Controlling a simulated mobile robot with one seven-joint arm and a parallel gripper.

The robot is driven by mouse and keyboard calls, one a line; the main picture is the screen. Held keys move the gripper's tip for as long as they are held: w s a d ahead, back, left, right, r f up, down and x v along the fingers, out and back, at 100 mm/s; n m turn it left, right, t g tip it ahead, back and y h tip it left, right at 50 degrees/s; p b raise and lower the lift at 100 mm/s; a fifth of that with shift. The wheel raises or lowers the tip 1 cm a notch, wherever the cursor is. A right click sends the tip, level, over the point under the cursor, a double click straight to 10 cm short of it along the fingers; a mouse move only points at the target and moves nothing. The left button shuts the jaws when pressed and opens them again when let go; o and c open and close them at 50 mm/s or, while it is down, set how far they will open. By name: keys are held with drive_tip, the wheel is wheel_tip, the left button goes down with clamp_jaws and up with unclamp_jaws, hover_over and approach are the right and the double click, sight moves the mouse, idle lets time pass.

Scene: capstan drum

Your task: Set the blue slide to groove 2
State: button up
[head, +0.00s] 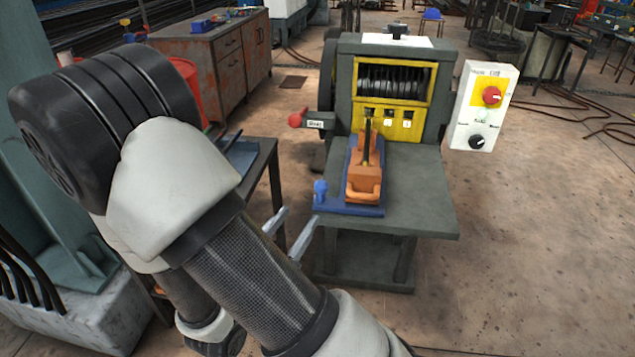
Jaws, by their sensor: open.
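The blue slide (345,207) is a flat plate on the grey bench in front of the machine, with a blue knob (320,188) at its front left corner. An orange block with a front handle (363,178) sits on it, and a dark rod runs from the block toward the machine. The yellow panel has small marked squares (388,122) beside the rod; their numbers are too small to read. Which groove the slide is at, I cannot tell. My gripper (300,213) is open and empty, left of and nearer than the slide, apart from it.
The machine (345,75) holds a ribbed drum (390,80) behind a yellow frame. A red-knobbed lever (297,119) sticks out at its left. A control box (480,108) with a red knob stands right. A side table (255,180) stands left. The bench's right half is clear.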

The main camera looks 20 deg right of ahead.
drive_tip(key=b+x, duration=0.2)
drive_tip(key=x, duration=1.5)
drive_tip(key=shift+w+d, duration=0.1)
drive_tip(key=shift+d, duration=0.1)
drive_tip(key=shift+c, duration=0.4)
clamp_jaws()
